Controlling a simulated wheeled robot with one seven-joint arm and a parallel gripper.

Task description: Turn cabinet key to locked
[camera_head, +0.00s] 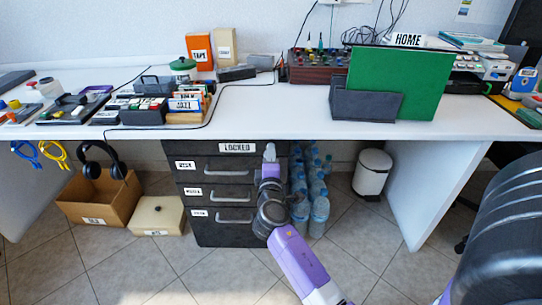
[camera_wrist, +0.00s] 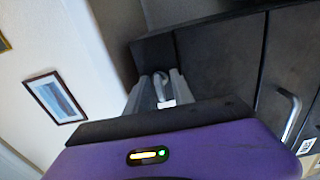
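A dark cabinet (camera_head: 222,178) with three drawers stands under the desk, with a label (camera_head: 237,148) reading "LOCKED" along its top front. My gripper (camera_head: 269,152) is at the upper right part of the cabinet front. In the wrist view the fingers of my gripper (camera_wrist: 160,92) are apart, one on each side of a small grey rounded piece (camera_wrist: 160,78), likely the key, against the cabinet's dark face. A small white patch shows below it. I see no clear contact between the fingers and this piece. In the head view my gripper hides the key, and its turn angle is unclear.
Drawer handles (camera_head: 229,173) stick out from the cabinet front. Water bottles (camera_head: 318,205) stand just right of the cabinet, with a white bin (camera_head: 372,174) beyond. A cardboard box (camera_head: 98,200) and a lidded box (camera_head: 157,215) are at left. The desk top (camera_head: 270,108) overhangs.

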